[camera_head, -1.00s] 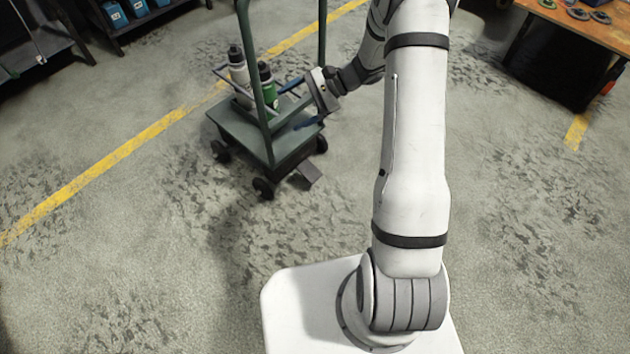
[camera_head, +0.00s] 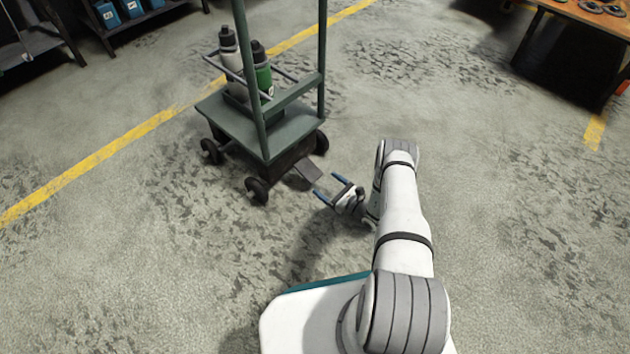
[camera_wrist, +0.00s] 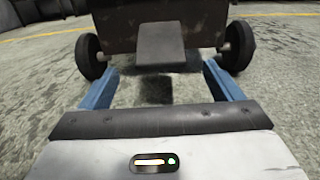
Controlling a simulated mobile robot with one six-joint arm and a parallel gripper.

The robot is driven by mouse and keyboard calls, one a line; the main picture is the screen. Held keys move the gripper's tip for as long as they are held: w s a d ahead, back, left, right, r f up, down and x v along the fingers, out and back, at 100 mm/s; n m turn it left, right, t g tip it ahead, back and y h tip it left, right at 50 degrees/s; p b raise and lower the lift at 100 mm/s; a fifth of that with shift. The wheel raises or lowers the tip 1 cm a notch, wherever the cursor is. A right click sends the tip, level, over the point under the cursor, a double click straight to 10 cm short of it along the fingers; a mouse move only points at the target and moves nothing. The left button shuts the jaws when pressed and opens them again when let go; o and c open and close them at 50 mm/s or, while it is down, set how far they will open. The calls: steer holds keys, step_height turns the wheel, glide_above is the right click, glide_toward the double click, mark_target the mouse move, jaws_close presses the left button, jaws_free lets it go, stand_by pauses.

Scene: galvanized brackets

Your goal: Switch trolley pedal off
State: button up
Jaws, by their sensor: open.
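The trolley (camera_head: 215,112) is a green-grey cart with tall posts, standing left of centre in the head view. Its pedal (camera_head: 305,170) is a dark grey plate sticking out low at the near end, between the wheels. In the wrist view the pedal (camera_wrist: 160,45) is straight ahead, in the middle, between two black wheels. My gripper (camera_head: 327,187) is low over the floor, just in front of the pedal and apart from it. Its two blue fingers are spread wide with nothing between them; they also show in the wrist view (camera_wrist: 160,88).
Two bottles, one white (camera_head: 230,58) and one green (camera_head: 262,72), stand on the trolley. A wooden table (camera_head: 590,20) is at the upper right and dark shelving (camera_head: 140,18) at the upper left. A yellow line (camera_head: 90,172) crosses the floor. The floor right of the trolley is clear.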

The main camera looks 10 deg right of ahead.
mark_target(314, 174)
steer(key=b+x, duration=0.1)
steer(key=x, duration=0.3)
steer(key=b+x, duration=0.1)
steer(key=x, duration=0.1)
steer(key=shift+w+a+f+b, duration=0.1)
steer(key=shift+w+f+b, duration=0.1)
steer(key=shift+f+b, duration=0.15)
steer(key=shift+w+a+r, duration=0.1)
steer(key=shift+w+a, duration=0.2)
steer(key=shift+w, duration=0.15)
